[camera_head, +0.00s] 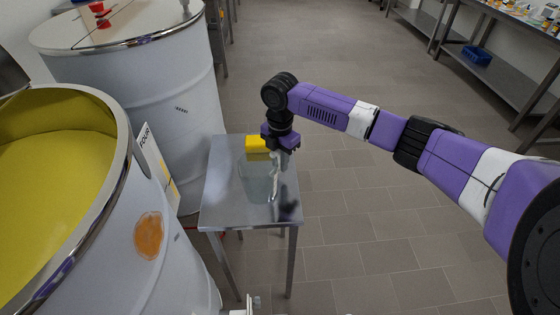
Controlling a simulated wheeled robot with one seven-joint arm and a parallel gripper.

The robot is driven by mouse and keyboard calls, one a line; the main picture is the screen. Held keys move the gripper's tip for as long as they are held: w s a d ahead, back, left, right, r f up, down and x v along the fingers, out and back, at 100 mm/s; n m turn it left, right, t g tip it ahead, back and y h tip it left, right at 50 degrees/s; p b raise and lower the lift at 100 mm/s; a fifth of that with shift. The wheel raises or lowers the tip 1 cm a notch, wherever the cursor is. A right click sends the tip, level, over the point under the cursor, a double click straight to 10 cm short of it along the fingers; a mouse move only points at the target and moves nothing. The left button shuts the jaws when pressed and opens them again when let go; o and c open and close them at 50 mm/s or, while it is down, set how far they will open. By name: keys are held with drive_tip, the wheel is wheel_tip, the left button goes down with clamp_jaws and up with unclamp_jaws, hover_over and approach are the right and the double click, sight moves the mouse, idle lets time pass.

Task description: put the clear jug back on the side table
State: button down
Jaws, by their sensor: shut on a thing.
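The side table (221,207) is a small grey metal table beside the large drums. The clear jug (259,181) shows as a faint see-through shape in front of the tabletop, below my gripper. My gripper (281,157) points down over the right part of the table and is shut on the jug, at its handle side. The fingers are small and partly hidden by the wrist. I cannot tell whether the jug's base touches the tabletop or hangs just above it.
A yellow block-like object (257,144) shows at the table's back edge. An open drum with yellow contents (110,220) stands close on the left, and a lidded drum (180,85) behind it. Steel benches (535,32) line the right. The tiled floor (350,220) between is clear.

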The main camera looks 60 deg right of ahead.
drive_tip(key=c, duration=1.3)
unclamp_jaws()
wheel_tip(320, 180, up, 12)
drive_tip(key=shift+r+b, duration=0.1)
drive_tip(key=shift+b, duration=0.55)
